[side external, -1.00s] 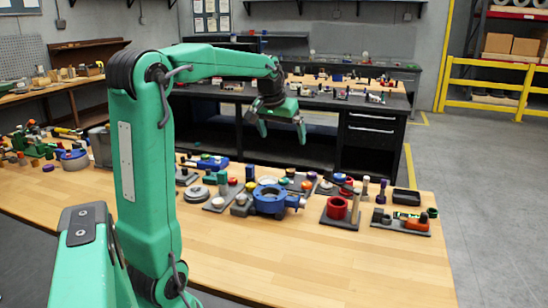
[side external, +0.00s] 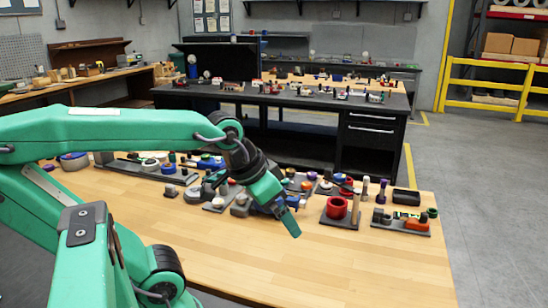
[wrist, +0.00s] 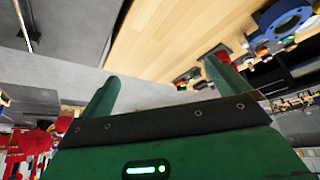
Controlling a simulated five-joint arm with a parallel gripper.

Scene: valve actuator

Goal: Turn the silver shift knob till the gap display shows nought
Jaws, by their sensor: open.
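My gripper (side external: 288,216) is open and empty, tilted downward above the bench in the side view. Its two green fingers stand well apart in the wrist view (wrist: 162,70). A blue ring-shaped valve body (wrist: 285,22) shows at the top right of the wrist view, beyond the right finger. In the side view my gripper covers most of that body, and only a blue bit (side external: 297,201) shows beside it. I cannot make out the silver shift knob for certain, nor read any gap display.
The wooden bench (side external: 350,265) is clear in front. A red cup on a grey plate (side external: 337,207) and a plate with green and orange parts (side external: 413,224) stand right of my gripper. Several small parts crowd the bench to its left. A black workbench (side external: 372,135) stands behind.

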